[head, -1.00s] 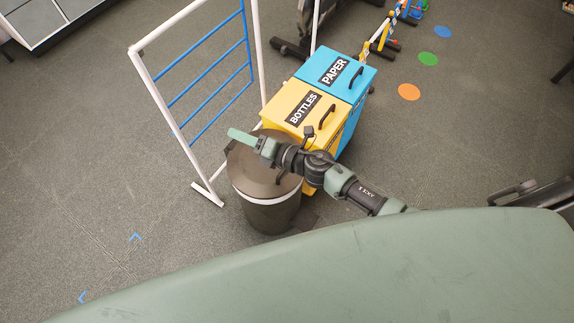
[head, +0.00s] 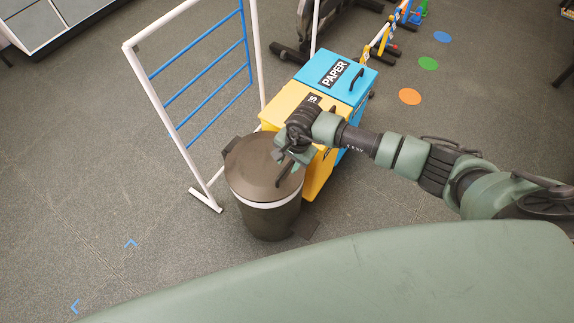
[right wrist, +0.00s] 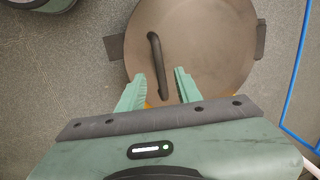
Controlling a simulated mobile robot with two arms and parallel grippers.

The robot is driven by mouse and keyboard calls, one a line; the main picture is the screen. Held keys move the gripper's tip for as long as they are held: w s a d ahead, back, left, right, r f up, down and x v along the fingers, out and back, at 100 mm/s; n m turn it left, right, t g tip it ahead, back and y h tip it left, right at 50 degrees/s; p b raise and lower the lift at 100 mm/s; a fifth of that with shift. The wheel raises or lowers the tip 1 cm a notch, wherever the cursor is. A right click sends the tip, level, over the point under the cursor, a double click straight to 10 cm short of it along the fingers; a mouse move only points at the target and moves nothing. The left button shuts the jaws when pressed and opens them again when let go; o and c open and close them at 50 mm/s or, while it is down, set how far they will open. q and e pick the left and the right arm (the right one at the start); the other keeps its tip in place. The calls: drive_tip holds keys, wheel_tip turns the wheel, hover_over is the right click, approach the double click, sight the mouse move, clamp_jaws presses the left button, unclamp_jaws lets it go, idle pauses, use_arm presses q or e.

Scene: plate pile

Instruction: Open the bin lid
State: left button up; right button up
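The round dark bin (head: 268,218) stands on the floor with a pale band below its rim. Its brown-grey lid (head: 255,172) lies flat and closed on top. In the right wrist view the lid (right wrist: 205,45) carries a black bar handle (right wrist: 154,52). My right gripper (head: 285,158) points down over the lid's right side. In the right wrist view my right gripper (right wrist: 158,76) is open, with the near part of the handle between its fingers in the picture. I cannot tell whether they touch it. My left gripper is not in view.
A yellow bin (head: 284,104) and a blue PAPER bin (head: 353,93) stand close behind and right of the dark bin. A white frame with blue bars (head: 165,105) stands behind it at left. A dark flat piece (head: 305,228) lies at its foot.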

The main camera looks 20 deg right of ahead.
drive_tip(key=shift+w+a+f, duration=0.1)
drive_tip(key=shift+f, duration=0.6)
drive_tip(key=shift+w+a+f, duration=0.1)
drive_tip(key=shift+f, duration=0.55)
clamp_jaws()
idle(0.4)
